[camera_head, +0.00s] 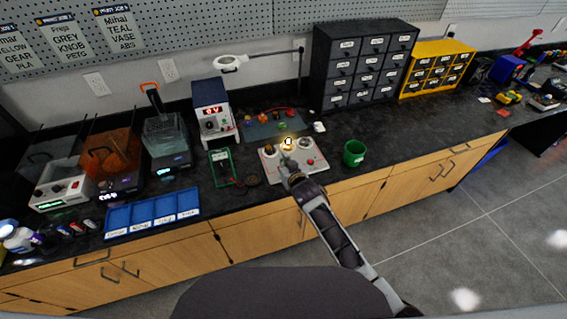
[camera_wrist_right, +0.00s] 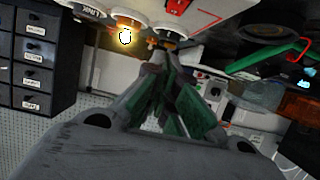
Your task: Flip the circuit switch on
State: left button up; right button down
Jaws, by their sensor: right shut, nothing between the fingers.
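The white circuit board (camera_head: 270,173) lies on the dark counter near its front edge. A small bulb on it (camera_head: 288,142) glows bright yellow; it also shows lit in the right wrist view (camera_wrist_right: 125,36). A red button-like part (camera_head: 310,161) sits on the board's right side. My right gripper (camera_head: 286,162) reaches over the middle of the board, its fingers shut and empty. In the right wrist view its green-padded fingertips (camera_wrist_right: 163,58) are close to a small brass-coloured part (camera_wrist_right: 165,44) on the board. I cannot tell whether they touch it, or make out the switch lever's position.
A green cup (camera_head: 354,154) stands right of the board. A green multimeter (camera_head: 221,167) and a blue tray (camera_head: 152,213) lie to the left. A power supply (camera_head: 212,112) and a black drawer cabinet (camera_head: 361,65) stand behind.

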jog(key=shift+s+d+r, duration=0.1)
jog(key=shift+s, duration=0.3)
jog(key=f+b+v, duration=0.1)
jog(key=f+v, duration=0.1)
jog(key=v, duration=0.7)
jog(key=shift+s+d, duration=0.15)
jog(key=shift+s, duration=0.2)
